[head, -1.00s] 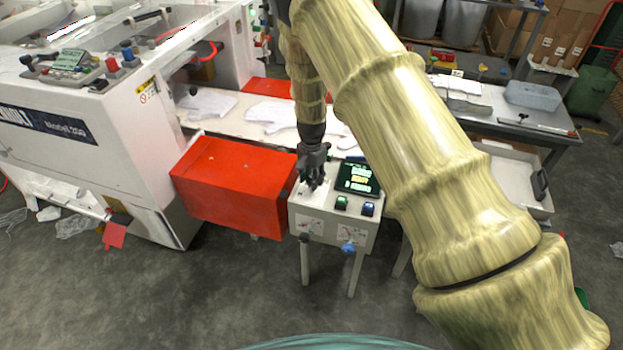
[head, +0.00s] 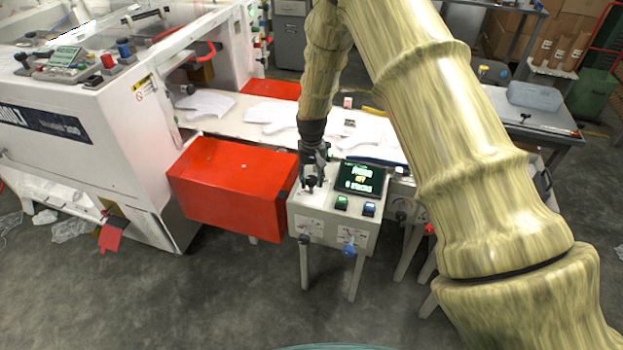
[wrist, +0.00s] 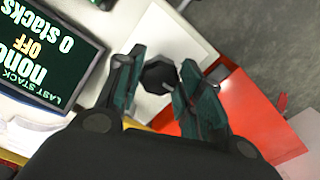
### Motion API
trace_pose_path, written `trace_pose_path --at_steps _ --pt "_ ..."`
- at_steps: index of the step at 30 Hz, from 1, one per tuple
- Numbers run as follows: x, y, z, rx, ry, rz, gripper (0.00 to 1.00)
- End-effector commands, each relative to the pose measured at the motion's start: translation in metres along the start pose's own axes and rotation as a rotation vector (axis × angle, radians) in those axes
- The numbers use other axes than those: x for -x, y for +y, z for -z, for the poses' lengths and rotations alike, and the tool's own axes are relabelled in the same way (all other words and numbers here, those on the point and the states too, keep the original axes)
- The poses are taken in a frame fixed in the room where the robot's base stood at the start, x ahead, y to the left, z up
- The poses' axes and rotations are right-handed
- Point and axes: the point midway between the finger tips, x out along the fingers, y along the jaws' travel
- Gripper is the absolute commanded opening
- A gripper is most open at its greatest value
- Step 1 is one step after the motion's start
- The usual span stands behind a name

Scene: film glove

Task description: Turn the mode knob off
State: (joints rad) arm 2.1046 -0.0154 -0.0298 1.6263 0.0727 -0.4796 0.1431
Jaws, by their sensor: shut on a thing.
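The dark, many-sided mode knob (wrist: 160,74) sits on the white top of the control box (head: 332,226). In the wrist view it lies between the two teal-edged fingers of my gripper (wrist: 159,82), which is shut on it. In the head view my gripper (head: 310,184) points down at the left of the box top, and the fingers hide the knob. The box's screen (head: 359,179) is beside the gripper; in the wrist view the screen (wrist: 38,48) reads "LAST STACK none", "OFF" and "0 stacks".
A green button (head: 341,202) and a blue button (head: 369,208) sit in front of the screen. A dark knob (head: 304,239) and a blue knob (head: 349,250) are on the box front. A red box (head: 230,190) stands close on the left. White glove shapes lie on the table behind.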

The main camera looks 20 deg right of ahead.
Motion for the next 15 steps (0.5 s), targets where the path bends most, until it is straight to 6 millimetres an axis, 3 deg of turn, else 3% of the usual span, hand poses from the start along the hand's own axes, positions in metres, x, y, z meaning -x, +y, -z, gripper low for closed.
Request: trace_pose_path --at_steps 15 --pt "0.0003 0.0009 0.0004 0.103 0.000 0.000 0.13"
